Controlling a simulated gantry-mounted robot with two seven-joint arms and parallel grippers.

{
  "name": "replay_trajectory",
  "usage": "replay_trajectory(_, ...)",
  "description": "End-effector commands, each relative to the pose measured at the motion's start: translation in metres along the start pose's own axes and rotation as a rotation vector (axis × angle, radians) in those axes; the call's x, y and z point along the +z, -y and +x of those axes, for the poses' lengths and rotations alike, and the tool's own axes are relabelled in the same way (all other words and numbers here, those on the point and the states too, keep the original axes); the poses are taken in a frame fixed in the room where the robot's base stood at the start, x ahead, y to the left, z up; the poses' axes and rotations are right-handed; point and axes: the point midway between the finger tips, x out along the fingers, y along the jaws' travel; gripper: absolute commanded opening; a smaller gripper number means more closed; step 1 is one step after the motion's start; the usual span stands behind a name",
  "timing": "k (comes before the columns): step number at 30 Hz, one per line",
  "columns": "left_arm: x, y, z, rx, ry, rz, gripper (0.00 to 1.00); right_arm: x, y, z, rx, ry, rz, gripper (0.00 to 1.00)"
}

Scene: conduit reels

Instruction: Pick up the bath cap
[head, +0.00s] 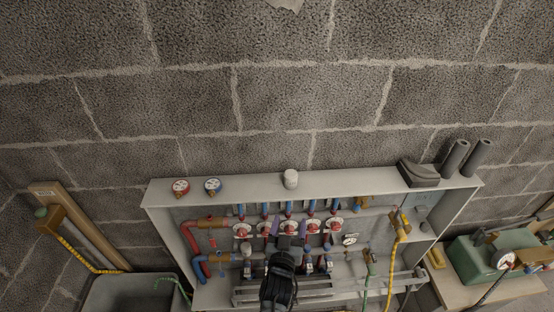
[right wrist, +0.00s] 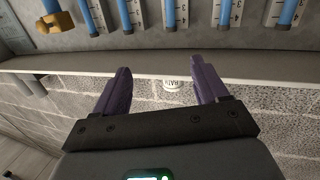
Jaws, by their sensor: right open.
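The bath cap (head: 290,179) is a small white round cap standing on the top ledge of the grey cabinet (head: 350,188), near its middle. In the right wrist view the cap (right wrist: 171,84) shows dark lettering that is partly readable. It appears between the two purple fingers, closer to the right-hand one, and beyond them. My right gripper (head: 291,228) is in front of the cabinet, below the cap in the head view. Its fingers (right wrist: 160,70) are spread apart with nothing between them. My left gripper is not in view.
Pipes and valves fill the cabinet. The ledge beside the cap is clear.

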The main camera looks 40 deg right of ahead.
Motion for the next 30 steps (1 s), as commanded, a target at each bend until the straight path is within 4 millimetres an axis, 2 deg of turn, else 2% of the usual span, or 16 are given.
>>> replay_trajectory(1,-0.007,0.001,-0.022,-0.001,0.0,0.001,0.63,-0.034,0.005,0.001,-0.003,-0.011,0.018,0.73)
replay_trajectory(3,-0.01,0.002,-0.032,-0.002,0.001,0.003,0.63,-0.056,0.01,0.003,-0.006,-0.023,0.037,0.73)
replay_trajectory(6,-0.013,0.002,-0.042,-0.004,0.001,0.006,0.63,-0.078,0.014,0.005,-0.007,-0.036,0.056,0.73)
replay_trajectory(9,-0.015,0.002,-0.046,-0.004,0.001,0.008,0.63,-0.089,0.015,0.009,-0.007,-0.044,0.065,0.73)
replay_trajectory(19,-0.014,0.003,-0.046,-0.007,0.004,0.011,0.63,-0.094,0.016,0.051,-0.006,-0.05,0.067,0.73)
replay_trajectory(30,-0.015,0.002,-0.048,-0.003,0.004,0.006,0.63,-0.096,0.015,0.076,-0.007,-0.05,0.068,0.73)
